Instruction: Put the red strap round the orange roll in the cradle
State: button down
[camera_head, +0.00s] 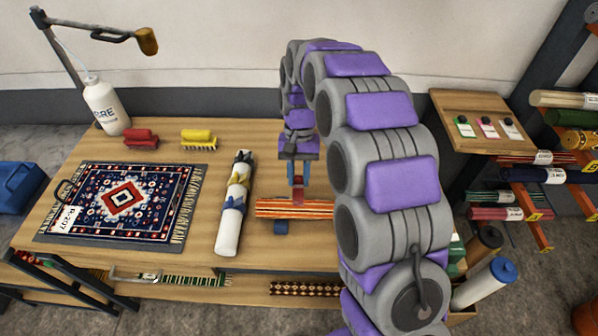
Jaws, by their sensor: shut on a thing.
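The orange striped roll (270,208) lies crosswise on the table, its right part hidden behind my arm. A blue piece (281,227) shows under it, seemingly part of the cradle; the rest of the cradle is hidden. My gripper (298,181) points down above the roll. It is shut on the red strap (298,188), which is at the roll's upper side. I cannot tell whether the strap touches the roll or passes round it.
A white roll (229,230) with yellow and blue bands lies to the left. A patterned rug (185,205), a red brush (140,139), a yellow brush (198,138) and a white bottle (105,106) are further left. A sloped board (470,103) and a roll rack stand right.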

aim_at(300, 188)
jog(key=shift+d+f+b, duration=0.4)
jog(key=shift+d+f, duration=0.05)
jog(key=shift+f, duration=0.2)
jog(key=shift+d+f+b, duration=0.35)
jog(key=shift+d+f, duration=0.05)
jog(key=shift+f, duration=0.2)
jog(key=shift+a+f, duration=0.1)
jog(key=shift+f, duration=0.4)
jog(key=shift+a+f, duration=0.3)
jog(key=shift+f, duration=0.2)
jog(key=shift+a+f, duration=0.25)
jog(key=shift+f, duration=0.2)
jog(key=shift+d+f+p, duration=0.2)
jog(key=shift+d+f, duration=0.05)
jog(key=shift+f, duration=0.5)
jog(key=shift+d+f+p, duration=0.15)
jog(key=shift+d+f, duration=0.1)
jog(key=shift+f, duration=0.45)
jog(key=shift+a+f, duration=0.1)
jog(key=shift+f, duration=0.2)
jog(key=shift+a, duration=0.15)
jog(key=shift+a, duration=0.1)
jog(key=c, duration=0.8)
grip_release()
jog(key=shift+d, duration=0.2)
